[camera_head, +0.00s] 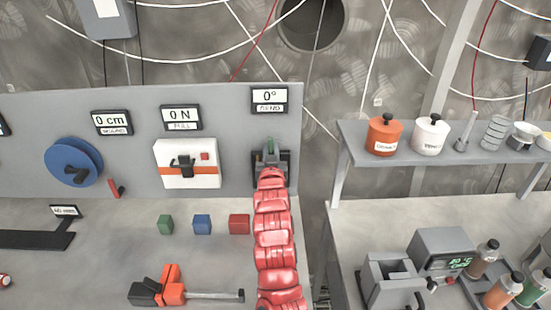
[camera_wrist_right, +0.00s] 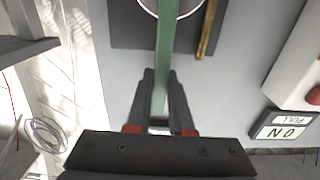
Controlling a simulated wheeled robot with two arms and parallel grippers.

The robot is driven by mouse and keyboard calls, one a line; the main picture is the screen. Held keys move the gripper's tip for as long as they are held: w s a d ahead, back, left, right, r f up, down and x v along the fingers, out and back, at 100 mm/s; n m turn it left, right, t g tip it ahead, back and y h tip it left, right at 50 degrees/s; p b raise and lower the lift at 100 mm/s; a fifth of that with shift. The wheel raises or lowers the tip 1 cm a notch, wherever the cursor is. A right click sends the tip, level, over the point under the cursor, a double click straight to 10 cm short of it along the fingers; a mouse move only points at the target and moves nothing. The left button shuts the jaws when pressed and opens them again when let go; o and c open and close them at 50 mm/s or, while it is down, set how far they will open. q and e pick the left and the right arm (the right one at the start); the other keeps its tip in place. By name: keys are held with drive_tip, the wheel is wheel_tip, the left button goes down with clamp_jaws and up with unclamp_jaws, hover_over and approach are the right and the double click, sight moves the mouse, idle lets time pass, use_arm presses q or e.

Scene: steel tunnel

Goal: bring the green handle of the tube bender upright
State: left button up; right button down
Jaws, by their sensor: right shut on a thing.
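The tube bender (camera_head: 285,158) is a dark unit on the grey upright panel, under a display (camera_head: 269,99) reading 0° BEND. Its green handle (camera_head: 270,147) shows only as a short piece above my red right arm, which covers the rest. In the right wrist view the green handle (camera_wrist_right: 165,50) is a long flat bar running from a round pale part at the top edge down between my fingers. My right gripper (camera_wrist_right: 160,105) is shut on the handle; it also shows in the head view (camera_head: 270,160), partly hidden. My left gripper is not in view.
Left of the bender are a white pull unit (camera_head: 187,178) and a blue disc (camera_head: 73,163). Green, blue and red cubes (camera_head: 202,224) and an orange-black tool (camera_head: 170,288) lie on the bench left of my arm. A shelf with canisters (camera_head: 383,135) stands right.

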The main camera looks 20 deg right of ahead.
drive_tip(key=shift+a, duration=0.1)
drive_tip(key=c, duration=0.8)
unclamp_jaws()
drive_tip(key=shift+s+a+f, duration=0.1)
drive_tip(key=shift+s, duration=0.15)
drive_tip(key=v, duration=1.7)
drive_tip(key=shift+p, duration=0.4)
